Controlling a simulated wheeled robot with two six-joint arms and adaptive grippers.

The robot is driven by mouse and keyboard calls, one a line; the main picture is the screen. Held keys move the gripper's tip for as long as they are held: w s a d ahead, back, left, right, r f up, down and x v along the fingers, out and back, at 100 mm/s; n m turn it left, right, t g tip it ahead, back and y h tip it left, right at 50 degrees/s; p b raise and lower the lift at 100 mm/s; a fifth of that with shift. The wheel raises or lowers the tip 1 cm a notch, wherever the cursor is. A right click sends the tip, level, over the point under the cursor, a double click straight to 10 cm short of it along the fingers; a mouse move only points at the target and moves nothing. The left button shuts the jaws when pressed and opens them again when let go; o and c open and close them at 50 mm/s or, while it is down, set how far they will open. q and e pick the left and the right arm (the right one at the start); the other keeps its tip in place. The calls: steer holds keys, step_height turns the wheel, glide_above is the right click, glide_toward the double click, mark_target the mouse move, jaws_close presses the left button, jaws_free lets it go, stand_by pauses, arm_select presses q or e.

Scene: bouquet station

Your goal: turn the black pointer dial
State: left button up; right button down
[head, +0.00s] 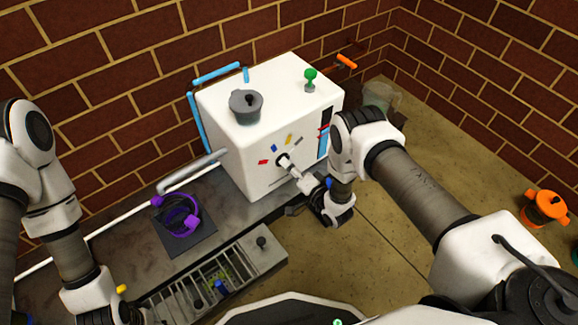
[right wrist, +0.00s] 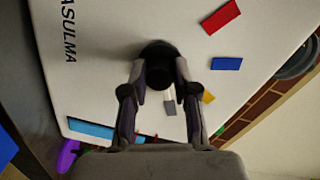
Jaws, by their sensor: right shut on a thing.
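The black pointer dial (head: 282,159) sits on the front face of the white machine (head: 262,140). In the right wrist view the dial (right wrist: 158,52) is a dark round knob between my fingers. My right gripper (head: 290,168) is shut on it, with one finger on each side; the fingers (right wrist: 160,80) hide part of it. Red (right wrist: 221,17), blue (right wrist: 227,64), yellow (right wrist: 208,97) and grey (right wrist: 170,107) marks lie around the dial. Where its pointer points is hard to tell. My left gripper (head: 118,312) is at the bottom left, away from the machine; its fingers are not clear.
A grey lidded pot (head: 246,106) and a green knob (head: 310,75) are on top of the machine. A purple ringed item (head: 180,221) stands on a dark mat to its left. A slatted metal tray (head: 218,280) is in front. An orange item (head: 544,208) stands far right.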

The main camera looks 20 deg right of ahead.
steer(key=shift+w+r, duration=0.15)
steer(key=c, duration=1)
jaws_free()
steer(key=shift+o, duration=0.5)
steer(key=v, duration=1.2)
